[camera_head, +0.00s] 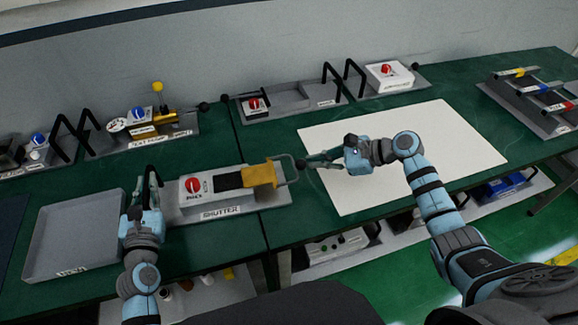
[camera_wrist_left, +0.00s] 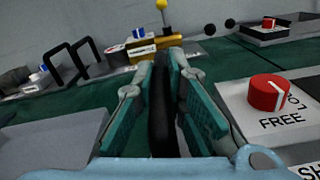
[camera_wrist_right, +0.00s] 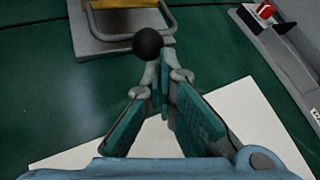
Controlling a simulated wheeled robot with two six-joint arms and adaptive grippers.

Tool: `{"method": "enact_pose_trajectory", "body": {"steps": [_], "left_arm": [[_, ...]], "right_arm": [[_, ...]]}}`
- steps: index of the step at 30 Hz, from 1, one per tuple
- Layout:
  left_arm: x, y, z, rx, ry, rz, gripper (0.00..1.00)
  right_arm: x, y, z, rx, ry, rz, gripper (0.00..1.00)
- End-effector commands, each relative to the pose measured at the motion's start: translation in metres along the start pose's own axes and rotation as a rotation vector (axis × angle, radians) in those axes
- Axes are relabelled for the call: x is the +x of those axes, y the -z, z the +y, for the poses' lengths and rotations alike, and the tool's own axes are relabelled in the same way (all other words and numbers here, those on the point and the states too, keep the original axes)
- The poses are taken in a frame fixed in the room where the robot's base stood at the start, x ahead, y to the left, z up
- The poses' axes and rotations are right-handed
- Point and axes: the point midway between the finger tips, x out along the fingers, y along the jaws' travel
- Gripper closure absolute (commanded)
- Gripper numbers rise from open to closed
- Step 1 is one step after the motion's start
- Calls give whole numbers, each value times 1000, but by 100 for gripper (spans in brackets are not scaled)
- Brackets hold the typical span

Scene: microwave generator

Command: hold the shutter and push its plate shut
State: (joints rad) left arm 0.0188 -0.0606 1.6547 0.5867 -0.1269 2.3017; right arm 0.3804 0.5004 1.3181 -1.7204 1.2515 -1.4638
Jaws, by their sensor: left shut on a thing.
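The grey shutter (camera_head: 245,202) stands on the green table, with a red knob (camera_head: 193,185), a dark opening (camera_head: 228,182) and a yellow plate (camera_head: 262,174) at its right end. A wire loop (camera_head: 290,168) and a black ball (camera_head: 301,163) lie beyond the plate. My left gripper (camera_head: 150,182) is shut on the black handle (camera_wrist_left: 162,110) at the shutter's left end. My right gripper (camera_head: 317,161) is right of the plate with its fingertips together, close to the ball (camera_wrist_right: 148,43). I cannot tell if they touch it.
An empty grey tray (camera_head: 35,240) lies left of the shutter. A white sheet (camera_head: 440,150) lies under my right arm. Other devices stand at the back, including a gauge unit (camera_head: 150,133) and a red-knob unit (camera_head: 388,77). A rack (camera_head: 525,108) stands far right.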

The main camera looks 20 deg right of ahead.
Motion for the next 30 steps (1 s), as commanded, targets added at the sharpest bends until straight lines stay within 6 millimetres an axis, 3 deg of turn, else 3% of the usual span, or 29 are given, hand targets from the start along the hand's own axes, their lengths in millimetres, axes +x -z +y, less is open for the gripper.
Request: {"method": "enact_pose_trajectory", "body": {"steps": [1,30], "left_arm": [[-1,7,-2,0,7,15,100],[-1,6,-3,0,8,15,100]], "right_arm": [[0,0,0,0,0,0,100],[12,-8,6,0,-1,-1,100]]}}
